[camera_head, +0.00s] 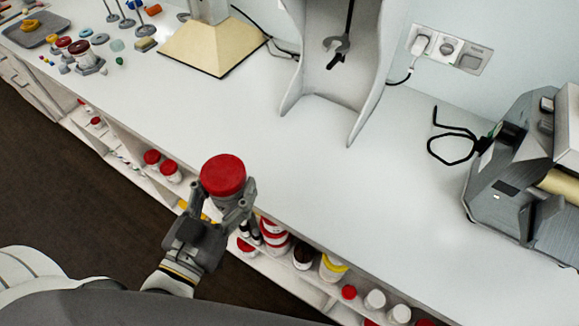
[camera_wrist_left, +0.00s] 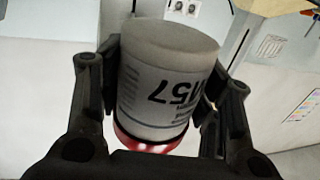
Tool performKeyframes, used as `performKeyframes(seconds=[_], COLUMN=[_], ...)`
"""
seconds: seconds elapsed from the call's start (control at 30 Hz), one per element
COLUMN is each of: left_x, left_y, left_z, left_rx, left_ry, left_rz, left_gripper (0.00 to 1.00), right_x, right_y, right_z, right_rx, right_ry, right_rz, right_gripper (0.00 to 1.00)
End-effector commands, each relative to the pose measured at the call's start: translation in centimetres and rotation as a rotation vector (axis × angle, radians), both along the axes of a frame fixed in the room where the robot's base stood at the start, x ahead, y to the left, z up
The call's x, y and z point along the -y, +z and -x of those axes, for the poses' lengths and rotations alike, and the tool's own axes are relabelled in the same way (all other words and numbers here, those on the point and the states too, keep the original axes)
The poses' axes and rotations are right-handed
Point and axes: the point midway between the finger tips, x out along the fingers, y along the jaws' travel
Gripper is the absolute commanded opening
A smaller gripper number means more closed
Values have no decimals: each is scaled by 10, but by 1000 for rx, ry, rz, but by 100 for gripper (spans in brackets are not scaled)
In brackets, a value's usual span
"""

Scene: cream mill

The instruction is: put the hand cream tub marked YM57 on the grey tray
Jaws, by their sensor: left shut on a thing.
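My left gripper (camera_head: 223,192) is shut on a white tub with a red lid (camera_head: 223,174), held upright at the near edge of the counter. In the left wrist view the tub (camera_wrist_left: 165,85) sits between both fingers, with its label upside down. The digits 57 show there; the start of the marking is partly hidden. A grey tray (camera_head: 22,40) lies at the far left end of the counter, with a yellow-orange item on it. It is well away from the gripper. My right gripper is not in view.
Small jars and discs, including a red-topped jar (camera_head: 80,49), stand right of the tray. A beige flared hood base (camera_head: 210,45) and a grey machine (camera_head: 520,165) stand on the counter (camera_head: 340,180). Its middle is clear. Shelves below hold several tubs.

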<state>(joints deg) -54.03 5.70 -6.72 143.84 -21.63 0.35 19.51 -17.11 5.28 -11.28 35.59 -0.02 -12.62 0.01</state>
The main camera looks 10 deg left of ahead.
Motion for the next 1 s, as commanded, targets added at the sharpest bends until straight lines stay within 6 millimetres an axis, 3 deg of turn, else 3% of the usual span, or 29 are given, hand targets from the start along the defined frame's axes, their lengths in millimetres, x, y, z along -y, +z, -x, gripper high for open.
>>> performKeyframes(seconds=[0.03, 0.2, 0.47, 0.7, 1.0], left_x=[3, 11, 26, 36, 41], left_y=[-7, -17, -30, -69, -88], left_z=[-8, -31, -73, -101, -116], left_rx=[9, 8, 5, 1, 3], left_ry=[-1, -1, 1, 2, 1], left_rz=[0, 1, 1, 1, 0], left_gripper=[29, 29, 29, 29, 29], right_x=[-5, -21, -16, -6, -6], right_y=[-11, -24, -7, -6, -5], right_z=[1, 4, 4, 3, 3], right_rx=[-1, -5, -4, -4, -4], right_ry=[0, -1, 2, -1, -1], right_rz=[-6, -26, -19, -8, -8], right_gripper=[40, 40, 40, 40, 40])
